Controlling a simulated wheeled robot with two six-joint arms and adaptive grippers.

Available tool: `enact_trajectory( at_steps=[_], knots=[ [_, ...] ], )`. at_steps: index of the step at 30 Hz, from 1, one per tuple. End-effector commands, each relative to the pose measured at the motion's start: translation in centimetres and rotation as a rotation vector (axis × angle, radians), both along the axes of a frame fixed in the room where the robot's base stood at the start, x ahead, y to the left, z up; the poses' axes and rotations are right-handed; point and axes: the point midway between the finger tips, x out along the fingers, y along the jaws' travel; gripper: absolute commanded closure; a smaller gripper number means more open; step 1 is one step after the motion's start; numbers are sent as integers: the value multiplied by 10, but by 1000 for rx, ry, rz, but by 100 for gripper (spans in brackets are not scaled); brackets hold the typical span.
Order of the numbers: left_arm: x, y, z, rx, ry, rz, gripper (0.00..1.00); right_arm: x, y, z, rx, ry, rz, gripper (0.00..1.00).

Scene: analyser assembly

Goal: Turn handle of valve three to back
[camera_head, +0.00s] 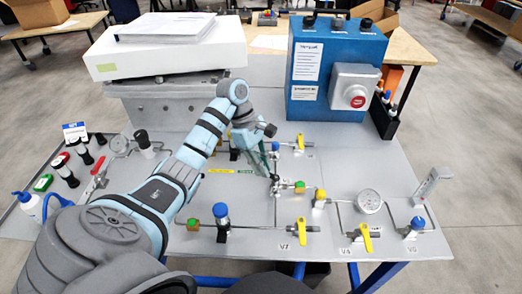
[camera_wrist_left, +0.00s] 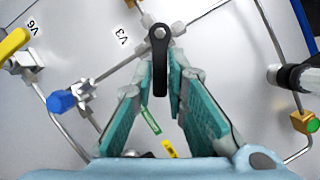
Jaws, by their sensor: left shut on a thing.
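The black handle of valve three (camera_wrist_left: 159,68) shows in the left wrist view beside the V3 label (camera_wrist_left: 122,38). It is a flat lever with a round end at its pivot, and it points down the picture between my fingers. My left gripper (camera_head: 268,165) reaches down to the panel in the head view, and its teal fingers (camera_wrist_left: 167,75) are shut on the handle in the left wrist view. In the head view the arm and gripper hide most of valve three. My right gripper is in neither view.
A round gauge (camera_head: 369,201) is near V4. A blue box (camera_head: 335,65) stands at the back. Thin pipes run around the gripper.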

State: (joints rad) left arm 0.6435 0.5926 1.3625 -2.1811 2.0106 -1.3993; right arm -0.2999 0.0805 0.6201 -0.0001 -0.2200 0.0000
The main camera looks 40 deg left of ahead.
Motion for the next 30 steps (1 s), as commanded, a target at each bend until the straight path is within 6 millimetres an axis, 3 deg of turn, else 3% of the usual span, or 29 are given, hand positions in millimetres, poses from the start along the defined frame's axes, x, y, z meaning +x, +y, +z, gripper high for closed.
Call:
enact_trajectory(
  at_steps=[1, 3, 11, 30],
  knots=[
    [3, -1, 8, -2, 0, -37, 100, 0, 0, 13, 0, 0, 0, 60],
    [6, -1, 8, -3, -2, -104, 100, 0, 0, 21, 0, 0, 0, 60],
    [17, -2, 4, -1, -4, -351, 100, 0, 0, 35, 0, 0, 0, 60],
    [35, -11, -1, 2, -6, -838, 100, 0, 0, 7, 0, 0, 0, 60]
  ],
)
